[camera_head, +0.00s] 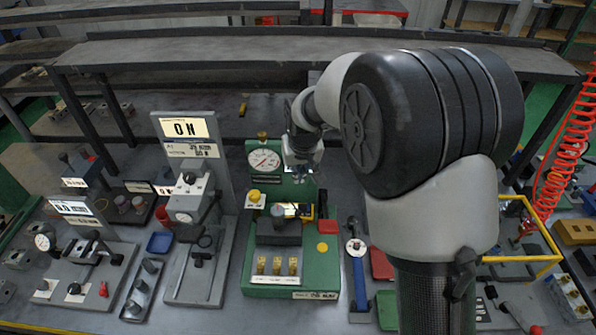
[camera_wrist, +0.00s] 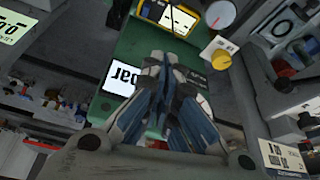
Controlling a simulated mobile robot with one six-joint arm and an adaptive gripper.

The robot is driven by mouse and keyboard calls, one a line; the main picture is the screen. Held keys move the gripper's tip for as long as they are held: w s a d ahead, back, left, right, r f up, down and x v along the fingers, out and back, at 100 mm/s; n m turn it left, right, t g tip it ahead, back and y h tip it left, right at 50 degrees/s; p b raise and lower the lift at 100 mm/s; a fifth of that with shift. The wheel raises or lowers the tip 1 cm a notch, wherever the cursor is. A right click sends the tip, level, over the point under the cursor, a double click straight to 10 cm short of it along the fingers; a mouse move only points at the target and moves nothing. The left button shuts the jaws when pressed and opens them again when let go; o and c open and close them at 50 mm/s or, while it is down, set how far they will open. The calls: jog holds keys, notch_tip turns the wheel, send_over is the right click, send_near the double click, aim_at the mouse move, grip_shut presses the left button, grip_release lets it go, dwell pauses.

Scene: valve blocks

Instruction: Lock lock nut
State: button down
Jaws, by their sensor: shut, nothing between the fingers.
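My gripper (camera_head: 300,175) hangs over the back of the green valve station (camera_head: 250,283), in front of its upright panel. In the wrist view my gripper (camera_wrist: 165,60) has its fingers together with nothing between them. The station carries a round pressure gauge (camera_head: 264,160), a yellow knob (camera_head: 254,196), a dark block (camera_head: 279,232) and several brass pieces (camera_head: 277,265) in front. I cannot tell which part is the lock nut. A yellow-framed meter (camera_wrist: 168,14) and a yellow knob (camera_wrist: 222,60) lie beyond the fingertips in the wrist view.
A grey station with a tall sign (camera_head: 185,128) stands to the left. A blue-handled tool (camera_head: 358,277), a red tray (camera_head: 381,263) and a green tray (camera_head: 387,310) lie to the right. A yellow frame (camera_head: 545,240) stands at far right. My arm hides part of the bench.

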aim_at(287, 219)
jog(key=shift+w+a+f, duration=0.4)
jog(key=shift+w+f, duration=0.1)
jog(key=shift+f, duration=0.15)
jog(key=b+x, duration=0.2)
jog(key=x, duration=0.8)
jog(key=shift+s, duration=0.1)
jog(key=shift+s+d+f, duration=0.1)
jog(key=shift+s+f, duration=0.15)
jog(key=shift+s, duration=0.05)
jog(key=shift+s+d+f+b, duration=0.15)
jog(key=shift+s+b, duration=0.1)
jog(key=shift+s, duration=0.55)
jog(key=shift+s+d+b, duration=0.15)
jog(key=shift+s+b, duration=0.05)
jog(key=shift+s, duration=0.55)
